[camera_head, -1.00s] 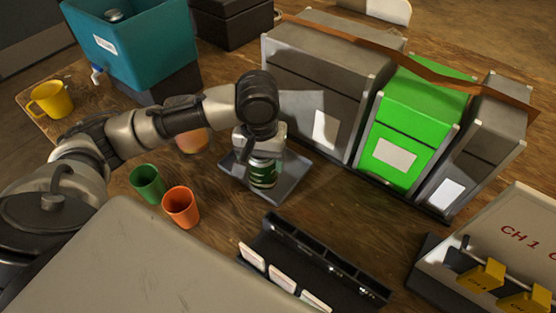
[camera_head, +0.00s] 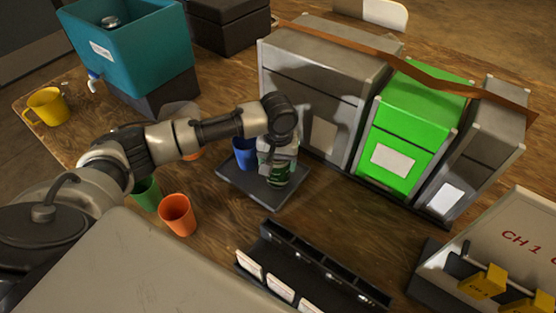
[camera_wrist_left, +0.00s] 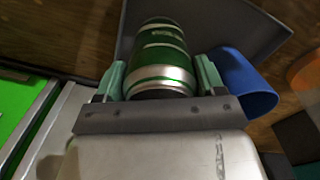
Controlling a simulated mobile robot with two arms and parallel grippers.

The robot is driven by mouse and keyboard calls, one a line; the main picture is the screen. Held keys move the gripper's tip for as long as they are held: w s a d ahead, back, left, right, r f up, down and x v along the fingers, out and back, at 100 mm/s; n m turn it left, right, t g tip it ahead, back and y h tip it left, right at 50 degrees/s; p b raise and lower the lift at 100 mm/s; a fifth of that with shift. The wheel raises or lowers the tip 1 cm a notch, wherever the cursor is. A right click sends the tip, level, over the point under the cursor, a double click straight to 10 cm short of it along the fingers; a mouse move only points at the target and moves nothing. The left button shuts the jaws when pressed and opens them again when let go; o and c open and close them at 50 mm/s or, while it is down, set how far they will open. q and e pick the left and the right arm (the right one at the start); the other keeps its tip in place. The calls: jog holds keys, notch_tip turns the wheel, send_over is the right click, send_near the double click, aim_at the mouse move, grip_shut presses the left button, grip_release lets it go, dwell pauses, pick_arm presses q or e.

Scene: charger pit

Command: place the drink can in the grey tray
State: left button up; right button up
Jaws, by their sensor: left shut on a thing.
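The drink can (camera_head: 279,174) is green with pale bands and looks upright over the right part of the grey tray (camera_head: 262,199). My left gripper (camera_head: 277,161) is shut on it from above. In the left wrist view the can (camera_wrist_left: 162,50) sits between the two pale green fingers of my left gripper (camera_wrist_left: 160,80), with the tray (camera_wrist_left: 220,22) beyond it. I cannot tell whether the can's base touches the tray floor. My right gripper is not in view.
A blue cup (camera_head: 244,152) stands at the tray's left side, close to the gripper. Green (camera_head: 146,193) and orange (camera_head: 177,214) cups stand left of the tray. Tall grey and green (camera_head: 405,140) units rise behind and right. A black rack (camera_head: 310,268) lies in front.

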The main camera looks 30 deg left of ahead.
pick_arm(q)
jog(key=o, duration=1.1)
jog(key=shift+o, duration=0.2)
notch_tip(320, 180, up, 12)
jog(key=shift+r, duration=0.1)
